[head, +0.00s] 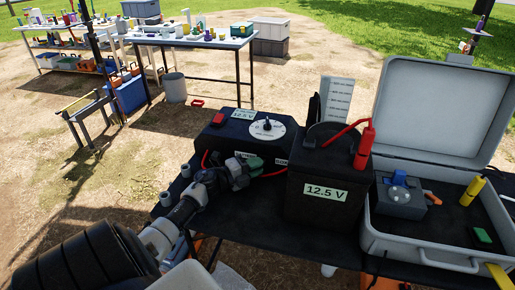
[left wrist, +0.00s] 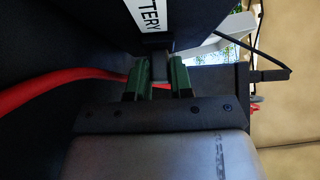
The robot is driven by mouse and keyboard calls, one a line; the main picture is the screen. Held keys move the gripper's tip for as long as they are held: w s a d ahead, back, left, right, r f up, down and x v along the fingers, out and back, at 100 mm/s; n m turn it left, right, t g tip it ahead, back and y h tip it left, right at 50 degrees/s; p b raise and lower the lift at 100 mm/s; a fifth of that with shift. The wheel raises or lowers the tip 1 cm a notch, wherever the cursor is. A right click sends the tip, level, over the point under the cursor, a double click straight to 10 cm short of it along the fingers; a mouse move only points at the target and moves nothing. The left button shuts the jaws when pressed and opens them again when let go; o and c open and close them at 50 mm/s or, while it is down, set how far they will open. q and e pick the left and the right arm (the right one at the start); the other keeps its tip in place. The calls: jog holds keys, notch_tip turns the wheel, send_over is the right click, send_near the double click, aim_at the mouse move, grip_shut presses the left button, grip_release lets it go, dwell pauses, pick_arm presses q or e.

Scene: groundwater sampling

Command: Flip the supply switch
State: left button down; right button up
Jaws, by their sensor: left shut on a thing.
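A black control box (head: 235,132) stands on the dark table, with a red switch (head: 219,117) at its top left, a "12.5 V" readout beside it and a white dial (head: 267,129). My left gripper (head: 253,164) is at the box's front face, below and apart from the red switch. In the left wrist view, its green-padded fingers (left wrist: 158,82) are shut on a small grey plug-like piece (left wrist: 159,68) under the "BATTERY" label (left wrist: 147,15). A red cable (left wrist: 60,84) runs behind the fingers. My right gripper is not in view.
A black battery (head: 322,185) labelled "12.5 V", with a red clamp (head: 365,145), stands close right of the box. An open grey case (head: 440,245) lies farther right. Small grey cups (head: 165,198) stand at the table's left edge. Other tables stand behind, across open ground.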

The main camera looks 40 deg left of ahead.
pick_arm(q)
jog(key=shift+f+m+h, duration=0.1)
jog(key=shift+m+h, duration=0.2)
jog(key=shift+h, duration=0.1)
jog(key=c, duration=1)
grip_release()
jog(key=shift+a, duration=0.1)
jog(key=shift+s, duration=0.1)
jog(key=v, duration=0.7)
jog(key=shift+s+a, duration=0.1)
jog(key=shift+s, duration=0.1)
